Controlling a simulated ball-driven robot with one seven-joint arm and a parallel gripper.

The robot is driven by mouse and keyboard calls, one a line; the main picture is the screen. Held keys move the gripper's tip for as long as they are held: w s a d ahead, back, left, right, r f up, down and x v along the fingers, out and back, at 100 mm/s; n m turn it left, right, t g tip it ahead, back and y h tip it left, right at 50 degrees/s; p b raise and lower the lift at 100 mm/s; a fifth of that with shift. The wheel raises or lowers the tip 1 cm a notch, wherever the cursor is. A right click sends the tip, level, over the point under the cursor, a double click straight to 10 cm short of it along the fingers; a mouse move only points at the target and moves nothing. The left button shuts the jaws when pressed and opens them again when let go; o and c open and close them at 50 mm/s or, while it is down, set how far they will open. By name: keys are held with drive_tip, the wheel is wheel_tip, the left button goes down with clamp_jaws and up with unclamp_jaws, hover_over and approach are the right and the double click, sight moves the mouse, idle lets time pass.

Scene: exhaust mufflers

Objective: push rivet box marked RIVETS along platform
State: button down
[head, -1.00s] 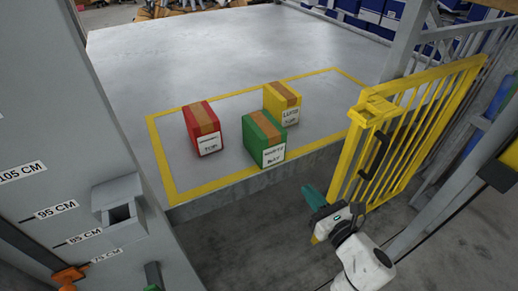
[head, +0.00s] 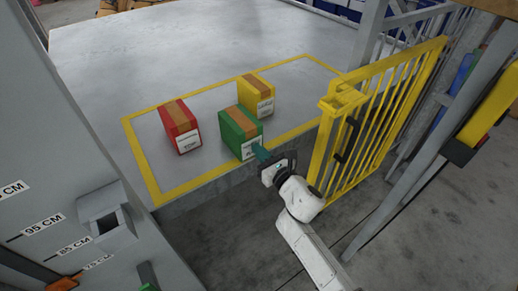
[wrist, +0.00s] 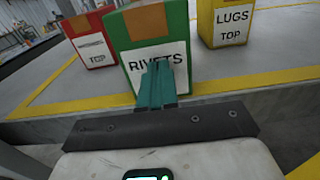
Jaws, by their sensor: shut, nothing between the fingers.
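The green rivet box (head: 240,129), with a brown tape band on top, stands upright near the front edge of the platform (head: 150,65). In the wrist view its white label reads RIVETS and the green box (wrist: 180,28) is straight ahead. My gripper (head: 260,152) is shut and empty, its teal fingers at the label side of the box. In the wrist view the fingertips (wrist: 158,66) overlap the label; whether they touch it I cannot tell.
A red box (head: 181,127) stands left of the green box, and a yellow box marked LUGS (head: 257,93) stands behind it to the right. A yellow painted outline (head: 148,170) surrounds all three. A yellow gate (head: 375,130) is close to the right of my arm. The platform behind is clear.

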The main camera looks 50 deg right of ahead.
drive_tip(key=shift+w, duration=0.2)
drive_tip(key=b+x, duration=0.2)
drive_tip(key=x, duration=0.9)
drive_tip(key=shift+d, duration=0.1)
drive_tip(key=shift+s, duration=0.1)
